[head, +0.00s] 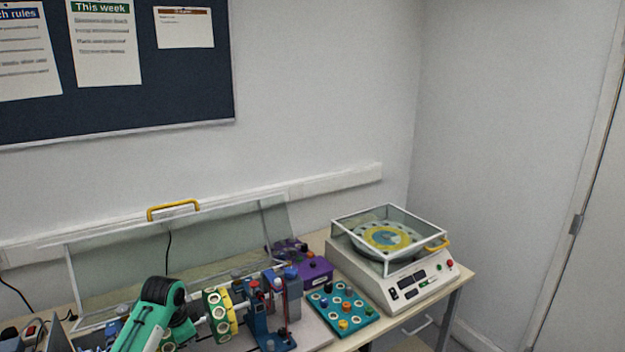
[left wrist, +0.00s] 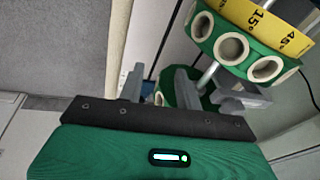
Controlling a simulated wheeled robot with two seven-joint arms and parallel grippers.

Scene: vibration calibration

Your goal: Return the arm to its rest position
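My left arm (head: 150,315), green and black, comes in at the bottom left of the head view, just left of a rotor rig. In the left wrist view my left gripper (left wrist: 160,88) shows two grey fingers standing apart, with a gap between them and nothing held. A green and yellow drum (left wrist: 232,45) with cream-ringed holes and degree marks lies just beyond the fingers. The same drum (head: 220,314) shows in the head view, right of my arm. In the head view the fingertips are hard to make out. My right gripper is in neither view.
The rig's blue stand (head: 262,322) is close to my arm. Behind stands a raised clear cover (head: 125,270) with a yellow handle. To the right are a teal board of coloured knobs (head: 343,307), a purple box (head: 313,271) and a white lidded balancing machine (head: 405,280).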

